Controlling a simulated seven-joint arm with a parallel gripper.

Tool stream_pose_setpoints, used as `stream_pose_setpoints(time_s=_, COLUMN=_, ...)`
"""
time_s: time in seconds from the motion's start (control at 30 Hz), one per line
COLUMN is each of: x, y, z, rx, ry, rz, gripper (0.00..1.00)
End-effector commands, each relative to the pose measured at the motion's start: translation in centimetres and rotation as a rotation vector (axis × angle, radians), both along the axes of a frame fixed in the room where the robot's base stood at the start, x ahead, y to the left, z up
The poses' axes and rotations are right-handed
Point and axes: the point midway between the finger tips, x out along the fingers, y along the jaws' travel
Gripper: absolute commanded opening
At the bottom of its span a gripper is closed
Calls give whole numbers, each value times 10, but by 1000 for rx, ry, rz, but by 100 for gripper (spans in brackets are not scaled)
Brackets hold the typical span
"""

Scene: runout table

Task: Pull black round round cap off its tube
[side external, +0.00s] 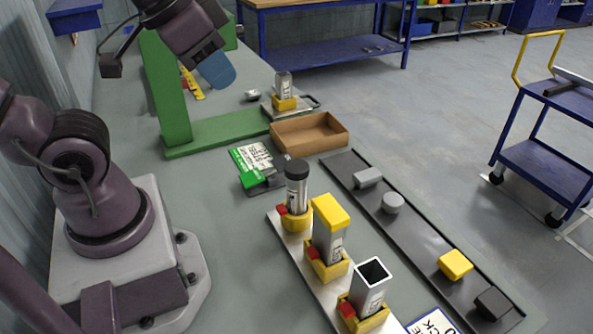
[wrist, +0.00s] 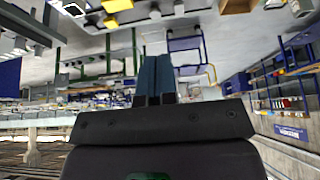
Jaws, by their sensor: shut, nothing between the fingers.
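The black round cap (side external: 297,169) sits on top of a grey round tube (side external: 296,195), upright in a yellow holder with a red part. It is the farthest of three tubes on a pale strip (side external: 302,258). My gripper (side external: 222,78) has blue fingers and is raised at the upper left, well apart from the cap. In the wrist view its fingers (wrist: 156,60) are together and empty. I cannot pick out the black round cap in the wrist view.
A square tube with a yellow cap (side external: 331,209) and an open square tube (side external: 372,282) stand nearer. A dark tray (side external: 420,232) holds several loose caps. A cardboard box (side external: 310,133) and a green frame (side external: 167,90) stand behind. A green-and-white card (side external: 252,160) lies left of the round tube.

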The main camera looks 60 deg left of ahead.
Motion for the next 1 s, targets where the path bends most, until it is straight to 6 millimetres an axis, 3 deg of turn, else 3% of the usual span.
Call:
stream_pose_setpoints(time_s=0.17, x=0, y=0, z=0, rx=0, ry=0, rz=0, gripper=2)
stream_pose_setpoints(time_s=0.37, x=6, y=2, z=-13, rx=0, ry=72, rz=9, gripper=48)
stream_pose_setpoints(time_s=0.5, x=28, y=5, z=-30, rx=16, ry=197, rz=-24, gripper=80)
stream_pose_setpoints(time_s=0.67, x=63, y=11, z=-54, rx=120, ry=346, rz=-349, gripper=80)
stream_pose_setpoints(time_s=0.9, x=104, y=18, z=-88, rx=256, ry=444, rz=-1012, gripper=80)
stream_pose_setpoints(time_s=1.0, x=116, y=19, z=-93, rx=309, ry=432, rz=-1269, gripper=80)
